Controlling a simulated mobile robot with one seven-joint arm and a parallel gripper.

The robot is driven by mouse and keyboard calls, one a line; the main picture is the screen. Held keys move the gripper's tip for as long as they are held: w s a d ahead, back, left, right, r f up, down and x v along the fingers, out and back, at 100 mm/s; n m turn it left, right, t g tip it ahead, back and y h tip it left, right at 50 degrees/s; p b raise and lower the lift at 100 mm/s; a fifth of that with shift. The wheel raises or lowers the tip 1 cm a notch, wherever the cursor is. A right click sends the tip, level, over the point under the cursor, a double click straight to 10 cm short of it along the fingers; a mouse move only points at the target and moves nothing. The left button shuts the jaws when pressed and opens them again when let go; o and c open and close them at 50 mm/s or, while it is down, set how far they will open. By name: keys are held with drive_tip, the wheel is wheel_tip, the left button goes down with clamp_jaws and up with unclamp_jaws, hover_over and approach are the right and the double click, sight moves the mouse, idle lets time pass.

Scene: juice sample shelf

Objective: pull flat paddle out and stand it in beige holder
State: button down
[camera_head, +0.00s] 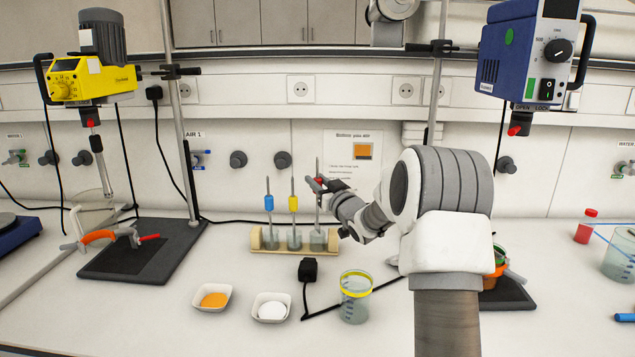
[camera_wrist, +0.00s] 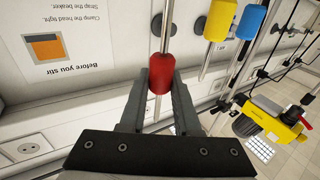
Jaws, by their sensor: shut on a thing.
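My gripper (camera_head: 317,185) is shut on the red collar (camera_wrist: 162,76) of a thin metal-shafted paddle (camera_head: 317,165) and holds it upright. This paddle is at the right end of the beige holder (camera_head: 254,240); its lower end appears down at the holder, but I cannot tell if it is fully seated. Two other shafts stand in the holder, one with a blue collar (camera_head: 269,202) and one with a yellow collar (camera_head: 293,203). In the wrist view, the gripper (camera_wrist: 160,88) has its fingers on both sides of the red collar.
A yellow stirrer motor (camera_head: 92,80) is at left, a blue one (camera_head: 525,55) at right with an empty-looking red chuck. A yellow-rimmed beaker (camera_head: 355,300) and two small dishes, orange (camera_head: 212,298) and white (camera_head: 270,307), stand in front of the holder. A black plug (camera_head: 308,270) lies near it.

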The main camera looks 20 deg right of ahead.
sight(318, 224)
drive_tip(key=shift+f+b, duration=1.25)
drive_tip(key=shift+b, duration=0.05)
idle(0.6)
drive_tip(key=shift+f+b, duration=0.3)
drive_tip(key=shift+f, duration=0.05)
drive_tip(key=shift+f+b, duration=0.8)
drive_tip(key=shift+f, duration=0.15)
drive_tip(key=c, duration=0.5)
unclamp_jaws()
drive_tip(key=shift+c, duration=0.2)
drive_tip(key=shift+s, duration=0.1)
drive_tip(key=s+d, duration=0.1)
drive_tip(key=s, duration=0.6)
drive_tip(key=shift+s+f, duration=0.15)
drive_tip(key=shift+f, duration=0.15)
